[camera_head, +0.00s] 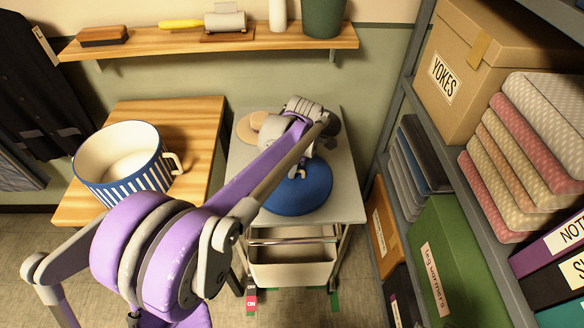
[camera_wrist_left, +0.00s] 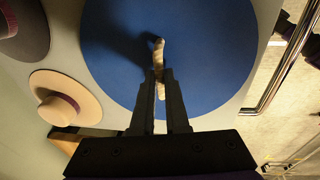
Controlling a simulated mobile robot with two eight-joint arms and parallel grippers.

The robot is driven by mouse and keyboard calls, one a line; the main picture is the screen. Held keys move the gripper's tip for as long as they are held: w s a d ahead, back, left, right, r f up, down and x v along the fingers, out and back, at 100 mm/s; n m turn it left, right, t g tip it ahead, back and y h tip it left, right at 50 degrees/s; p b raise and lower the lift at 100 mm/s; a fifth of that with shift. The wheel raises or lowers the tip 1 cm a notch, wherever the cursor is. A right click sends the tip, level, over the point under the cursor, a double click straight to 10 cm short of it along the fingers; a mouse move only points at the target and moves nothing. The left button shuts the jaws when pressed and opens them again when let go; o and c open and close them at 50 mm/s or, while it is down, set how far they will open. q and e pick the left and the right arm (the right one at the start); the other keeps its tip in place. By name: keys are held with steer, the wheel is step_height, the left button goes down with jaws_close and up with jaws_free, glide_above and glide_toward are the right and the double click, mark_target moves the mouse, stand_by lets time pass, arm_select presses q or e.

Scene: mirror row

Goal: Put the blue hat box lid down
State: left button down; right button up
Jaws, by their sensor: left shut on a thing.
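The blue hat box lid (camera_head: 300,192) is a round blue disc over the front part of the grey cart top (camera_head: 240,190). In the left wrist view the lid (camera_wrist_left: 210,70) fills much of the picture, with a short pale handle (camera_wrist_left: 158,52) at its middle. My left gripper (camera_head: 297,172) is above the lid, and in the left wrist view its fingers (camera_wrist_left: 159,76) are shut on the handle. I cannot tell whether the lid touches the cart top or hangs just above it. My right gripper is out of view.
A tan hat (camera_head: 252,124) and a dark hat (camera_head: 331,123) lie at the cart's back. A striped blue and white pot (camera_head: 125,170) stands on the wooden table (camera_head: 205,115) to the left. A loaded shelf rack (camera_head: 420,110) stands close on the right.

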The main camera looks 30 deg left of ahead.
mark_target(296, 183)
arm_select(q)
steer(key=c, duration=0.9)
jaws_free()
steer(key=shift+f, duration=0.1)
steer(key=shift+r, duration=0.35)
step_height(296, 183, up, 12)
steer(key=d+f+p, duration=0.1)
steer(key=d, duration=0.1)
steer(key=s+d+f+m+t, duration=0.1)
steer(key=s+d+f+m, duration=0.1)
steer(key=s+f+m, duration=0.2)
steer(key=s+d+f+m+t+h, duration=0.1)
steer(key=s+d+f+m+t, duration=0.1)
steer(key=s+m, duration=0.9)
steer(key=s+d+f+m+t, duration=0.1)
steer(key=s+d+f+m, duration=0.3)
steer(key=m, duration=0.5)
steer(key=shift+s+f+h, duration=0.2)
steer(key=shift+s+f, duration=0.4)
steer(key=shift+s, duration=0.25)
steer(key=shift+s+f+h, duration=0.2)
steer(key=shift+s+f, duration=0.4)
steer(key=shift+s, duration=0.25)
